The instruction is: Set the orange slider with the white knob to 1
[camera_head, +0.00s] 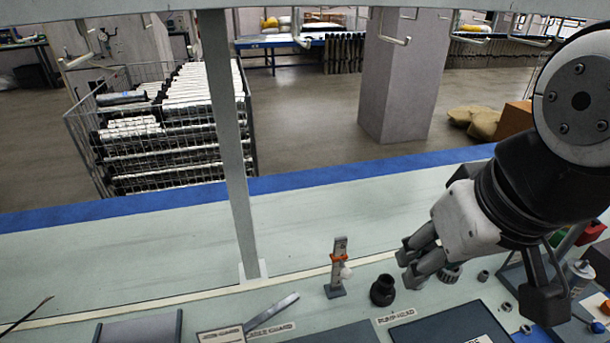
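The slider post (340,247) stands upright on the bench, a narrow light plate with a grey foot. An orange slider (338,258) sits around its middle, and a white knob (346,272) sticks out on its lower right. Scale marks on the post are too small to read. My gripper (480,280) is to the right of the post, above the bench and apart from it.
A black knob-like part (382,290) stands just right of the post. A "PUMP HEAD" label (401,315) and a dark tray (450,328) lie in front. A grey frame upright (230,150) rises to the left. Bottles and small parts crowd the right; the bench behind is clear.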

